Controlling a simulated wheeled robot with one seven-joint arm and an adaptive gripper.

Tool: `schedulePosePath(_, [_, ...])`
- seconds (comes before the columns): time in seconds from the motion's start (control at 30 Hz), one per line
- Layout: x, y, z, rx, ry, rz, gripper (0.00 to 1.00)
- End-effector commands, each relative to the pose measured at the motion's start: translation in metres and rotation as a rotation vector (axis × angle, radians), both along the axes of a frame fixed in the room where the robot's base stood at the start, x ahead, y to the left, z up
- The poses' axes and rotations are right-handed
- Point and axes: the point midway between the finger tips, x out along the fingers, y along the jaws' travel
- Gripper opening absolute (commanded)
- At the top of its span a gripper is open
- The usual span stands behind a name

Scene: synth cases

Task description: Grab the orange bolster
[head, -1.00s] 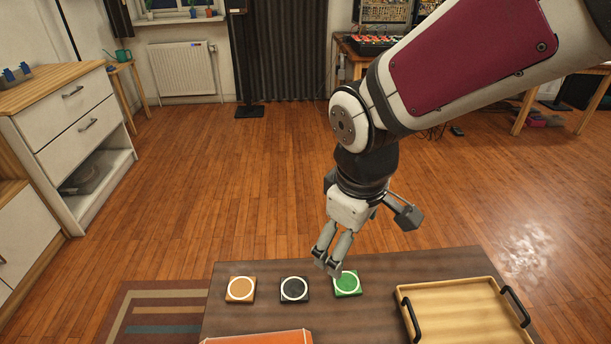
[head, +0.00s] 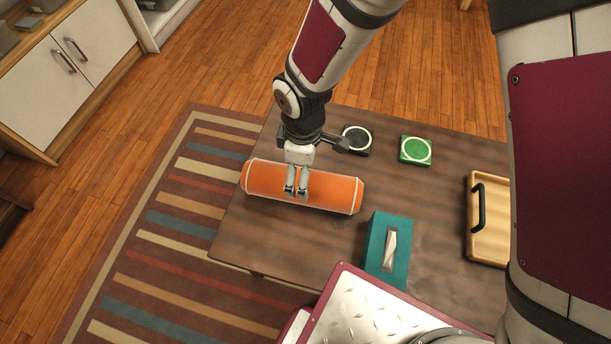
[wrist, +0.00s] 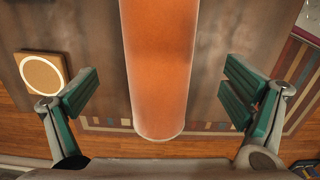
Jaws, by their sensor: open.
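The orange bolster (head: 325,190) is a long cylinder with pale piping at its ends, lying on its side on the dark wooden table (head: 270,237). My gripper (head: 297,192) is over the middle of the bolster in the head view. In the wrist view the bolster (wrist: 160,65) runs between the open, green-padded fingers of my gripper (wrist: 160,98), with a gap on each side. Neither finger appears to touch it there. How high the fingertips are above the table is hard to tell.
A black coaster (head: 356,139) and a green coaster (head: 415,151) lie behind the bolster; an orange-brown coaster (wrist: 41,75) shows in the wrist view. A teal tissue box (head: 376,245) stands to the right. A wooden tray (head: 492,245) sits at the table's right side.

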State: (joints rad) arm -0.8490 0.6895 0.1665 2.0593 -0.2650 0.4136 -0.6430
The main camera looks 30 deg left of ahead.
Motion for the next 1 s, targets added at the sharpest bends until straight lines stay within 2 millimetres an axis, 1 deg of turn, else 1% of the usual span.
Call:
schedulePosePath(0.03, [0.0,0.0,-0.011,-0.001,0.001,0.001,0.94])
schedulePosePath(0.1, [0.0,0.0,-0.02,0.0,0.001,0.001,0.94])
schedulePosePath(0.2, [0.0,0.0,-0.028,0.0,0.0,0.0,0.94])
schedulePosePath(0.37, [0.0,0.001,-0.034,0.002,-0.002,-0.001,0.94])
schedulePosePath(0.43, [0.0,0.002,-0.039,0.001,-0.001,-0.001,0.94])
schedulePosePath(0.73, [-0.001,0.005,-0.079,-0.001,0.001,-0.002,0.94])
schedulePosePath(0.83, [0.0,0.005,-0.083,0.0,0.0,-0.002,0.94])
schedulePosePath(1.0, [0.0,0.005,-0.082,0.0,-0.001,-0.002,0.94])
